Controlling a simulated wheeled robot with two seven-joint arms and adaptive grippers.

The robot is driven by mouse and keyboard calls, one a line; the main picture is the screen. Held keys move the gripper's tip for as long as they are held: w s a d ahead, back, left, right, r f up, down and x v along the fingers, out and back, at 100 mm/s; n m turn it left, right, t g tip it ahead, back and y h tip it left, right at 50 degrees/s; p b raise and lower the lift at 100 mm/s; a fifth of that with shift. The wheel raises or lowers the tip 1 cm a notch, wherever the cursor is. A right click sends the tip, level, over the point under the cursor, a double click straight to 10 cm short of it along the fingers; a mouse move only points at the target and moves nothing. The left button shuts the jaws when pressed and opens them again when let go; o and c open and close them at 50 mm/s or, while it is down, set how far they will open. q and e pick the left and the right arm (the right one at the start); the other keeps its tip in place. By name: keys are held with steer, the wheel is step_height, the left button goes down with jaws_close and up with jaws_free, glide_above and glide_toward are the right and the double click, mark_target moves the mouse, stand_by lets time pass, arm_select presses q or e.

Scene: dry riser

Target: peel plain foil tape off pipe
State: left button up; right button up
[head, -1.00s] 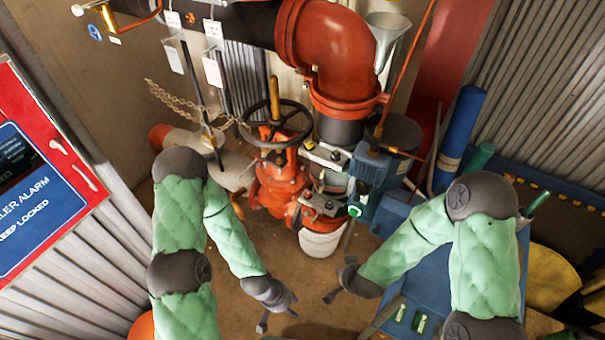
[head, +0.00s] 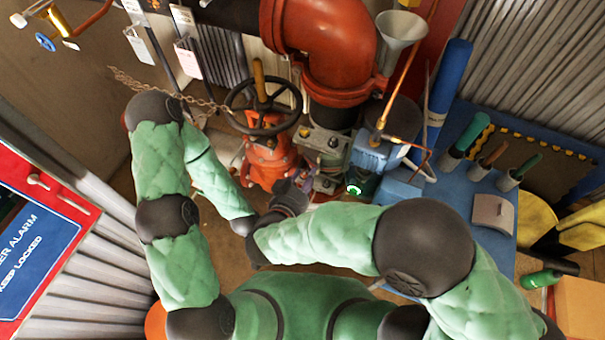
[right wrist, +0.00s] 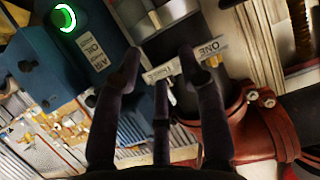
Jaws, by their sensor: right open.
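My right gripper (head: 298,186) is in front of the red valve and metal blocks in the head view. In the right wrist view its dark fingers (right wrist: 160,75) are spread, with nothing held. Pale printed strips show near the fingertips, one reading "ONE" (right wrist: 208,48) and another (right wrist: 162,72) partly hidden by a finger. I cannot tell a plain foil tape apart from the pale and metal surfaces there, and I cannot tell whether the fingers touch anything. My left gripper's wrist (head: 242,224) shows left of my right arm; its fingers are hidden.
A red valve (head: 268,165) with a black handwheel (head: 264,106) stands close by. A blue unit with a green-lit ring (right wrist: 64,18) is beside the fingers. A red flanged fitting (right wrist: 255,125) is on the other side. A blue bench (head: 490,215) with tools is at right.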

mark_target(319, 159)
steer(key=b+x, duration=0.2)
steer(key=x, duration=0.7)
steer(key=shift+s+f+b, duration=0.15)
steer(key=shift+f+b, duration=0.05)
steer(key=shift+b, duration=0.2)
steer(key=shift+w+d+f, duration=0.2)
steer(key=shift+w, duration=0.45)
jaws_close()
steer(key=shift+s, duration=0.1)
steer(key=shift+s+a, duration=0.15)
steer(key=shift+s, duration=0.1)
